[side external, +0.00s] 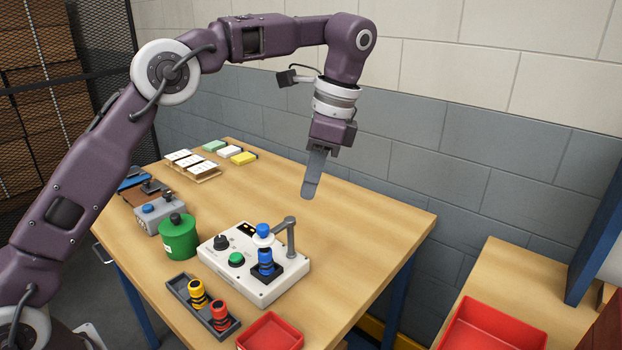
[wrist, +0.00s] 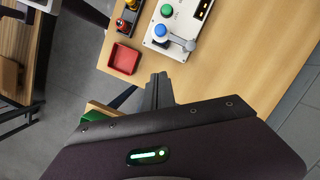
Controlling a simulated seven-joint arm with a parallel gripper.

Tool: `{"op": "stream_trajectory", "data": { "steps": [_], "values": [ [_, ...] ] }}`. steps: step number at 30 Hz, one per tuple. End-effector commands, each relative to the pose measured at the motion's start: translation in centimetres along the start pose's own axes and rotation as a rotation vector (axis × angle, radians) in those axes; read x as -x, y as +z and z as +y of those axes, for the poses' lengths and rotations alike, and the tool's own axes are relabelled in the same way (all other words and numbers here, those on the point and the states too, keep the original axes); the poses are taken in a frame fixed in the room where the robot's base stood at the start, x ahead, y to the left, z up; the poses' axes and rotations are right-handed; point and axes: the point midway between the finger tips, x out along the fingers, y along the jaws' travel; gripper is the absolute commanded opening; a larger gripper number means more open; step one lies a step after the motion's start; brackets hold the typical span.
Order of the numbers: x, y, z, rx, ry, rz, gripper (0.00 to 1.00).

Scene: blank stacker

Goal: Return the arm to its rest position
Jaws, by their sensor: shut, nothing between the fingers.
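My gripper (side external: 308,192) hangs from the raised arm above the right back part of the wooden table (side external: 375,225), pointing down. Its fingers are together with nothing between them, and it touches nothing. In the wrist view, the shut gripper (wrist: 158,80) shows at the middle. A white stacker unit (side external: 255,290) stands on the table, below and to the left of my gripper in the side view. It carries a black knob, a green button, a blue piece on a black base and a grey bent arm over a blue-and-white top.
A grey tray (side external: 185,292) holds yellow and red pieces. A red bin (side external: 270,333) is at the table's front edge. Another red bin (side external: 490,325) is at right.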

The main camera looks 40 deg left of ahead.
Motion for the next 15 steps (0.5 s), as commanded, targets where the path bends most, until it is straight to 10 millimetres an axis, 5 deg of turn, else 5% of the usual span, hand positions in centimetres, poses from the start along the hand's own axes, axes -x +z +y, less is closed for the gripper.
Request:
{"op": "stream_trajectory", "data": {
  "steps": [5,10,15],
  "values": [
    [2.2,1.5,0.8,0.040,-0.031,0.028,0.00],
    [5.4,8.4,5.3,0.264,-0.130,0.176,0.00],
    [3.5,15.7,11.9,0.570,-0.169,0.387,0.00]
  ]
}}
